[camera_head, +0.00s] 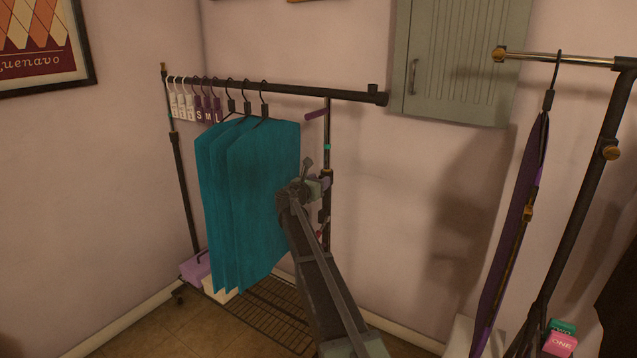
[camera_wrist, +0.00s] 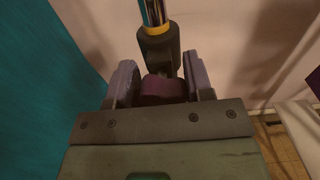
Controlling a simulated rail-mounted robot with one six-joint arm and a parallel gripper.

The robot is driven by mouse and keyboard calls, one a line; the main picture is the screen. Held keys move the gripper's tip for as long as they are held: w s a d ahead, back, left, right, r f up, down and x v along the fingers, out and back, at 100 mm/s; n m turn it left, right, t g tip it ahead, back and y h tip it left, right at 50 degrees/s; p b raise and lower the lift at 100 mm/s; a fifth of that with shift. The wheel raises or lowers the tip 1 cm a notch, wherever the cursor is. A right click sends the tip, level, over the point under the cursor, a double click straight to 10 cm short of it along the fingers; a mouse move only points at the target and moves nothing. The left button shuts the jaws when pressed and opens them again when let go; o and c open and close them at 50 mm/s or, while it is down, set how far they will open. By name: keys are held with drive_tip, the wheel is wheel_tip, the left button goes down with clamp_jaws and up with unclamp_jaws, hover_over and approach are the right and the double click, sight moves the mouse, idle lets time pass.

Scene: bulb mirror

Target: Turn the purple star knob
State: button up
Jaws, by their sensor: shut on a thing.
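The purple star knob (camera_wrist: 163,88) is in the wrist view, on the dark collar (camera_wrist: 160,50) of a rack post. My gripper (camera_wrist: 163,84) has a finger on each side of it and is shut on it. The knob's front is partly hidden by my gripper's body. In the head view my gripper (camera_head: 318,184) is at the right post (camera_head: 327,140) of the clothes rack, beside the teal garments. The knob itself is hidden there behind my gripper and arm.
Several teal garments (camera_head: 250,190) hang close to the left of my gripper; they also show in the wrist view (camera_wrist: 45,90). A second rack (camera_head: 590,190) with a purple garment (camera_head: 512,220) stands to the right. A green cabinet (camera_head: 455,60) is on the wall above.

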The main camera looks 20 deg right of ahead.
drive_tip(key=shift+m, duration=0.4)
drive_tip(key=m, duration=0.4)
drive_tip(key=shift+s+m, duration=0.1)
drive_tip(key=shift+m, duration=0.2)
drive_tip(key=m, duration=0.5)
drive_tip(key=shift+s+d+f, duration=0.1)
drive_tip(key=m, duration=0.5)
drive_tip(key=shift+f+m, duration=0.1)
drive_tip(key=shift+m, duration=0.3)
drive_tip(key=m, duration=0.4)
drive_tip(key=shift+f+m, duration=0.1)
drive_tip(key=shift+m, duration=0.3)
drive_tip(key=o, duration=0.9)
drive_tip(key=shift+o, duration=0.2)
